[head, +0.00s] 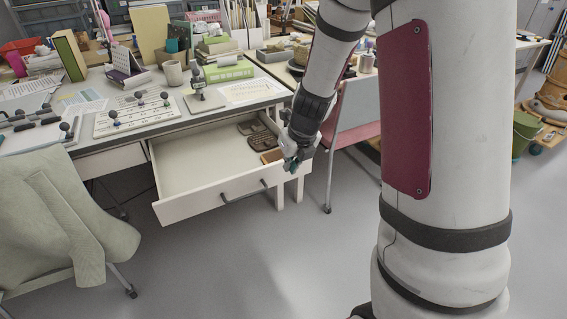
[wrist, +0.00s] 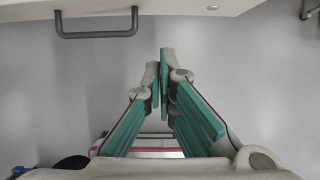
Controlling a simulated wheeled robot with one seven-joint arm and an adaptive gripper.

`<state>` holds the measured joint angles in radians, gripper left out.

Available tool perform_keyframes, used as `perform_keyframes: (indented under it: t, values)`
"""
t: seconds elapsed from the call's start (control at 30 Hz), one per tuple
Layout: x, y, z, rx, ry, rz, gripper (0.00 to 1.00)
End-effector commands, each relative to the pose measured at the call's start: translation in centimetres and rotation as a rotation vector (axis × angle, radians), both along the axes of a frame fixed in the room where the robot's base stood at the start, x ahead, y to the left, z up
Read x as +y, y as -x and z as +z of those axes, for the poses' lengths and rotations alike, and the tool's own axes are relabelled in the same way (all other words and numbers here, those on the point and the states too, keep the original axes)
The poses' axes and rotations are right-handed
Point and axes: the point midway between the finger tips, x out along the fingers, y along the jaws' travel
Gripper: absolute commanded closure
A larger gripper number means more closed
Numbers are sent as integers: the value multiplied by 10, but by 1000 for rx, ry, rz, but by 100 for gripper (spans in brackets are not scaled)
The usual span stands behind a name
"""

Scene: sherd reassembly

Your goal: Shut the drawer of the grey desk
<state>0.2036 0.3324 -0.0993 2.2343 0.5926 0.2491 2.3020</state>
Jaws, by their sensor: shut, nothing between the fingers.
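The drawer (head: 178,206) of the grey desk (head: 215,111) stands pulled out in the head view. Its white front carries a dark bar handle (head: 243,192). A few small dark items and a brown piece lie inside at its right back. My gripper (head: 290,168) is at the right end of the drawer, near its front right corner; I cannot tell if it touches. In the wrist view my gripper (wrist: 164,52) is shut and empty, its fingertips together. The handle (wrist: 97,30) and the lower strip of the drawer front (wrist: 175,10) are at the top of that view.
A chair with a pale green garment (head: 65,215) stands left of the drawer. A red and grey chair (head: 355,115) is at the right. The desktop holds a mug (head: 173,73), books and small stands. Grey floor (head: 240,260) in front of the drawer is clear.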

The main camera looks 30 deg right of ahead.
Motion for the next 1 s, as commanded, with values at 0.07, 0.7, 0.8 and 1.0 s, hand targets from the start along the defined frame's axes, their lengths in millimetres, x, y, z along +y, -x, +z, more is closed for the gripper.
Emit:
perform_keyframes:
  t: [0.07, 0.7, 0.8, 1.0]
  values:
    - [0, -6, -20, 4, -1, -1, 100]
    - [1, -65, -72, 1, 0, 5, 100]
    - [1, -68, -72, 2, 0, 4, 100]
    - [1, -68, -72, 2, 1, 4, 100]
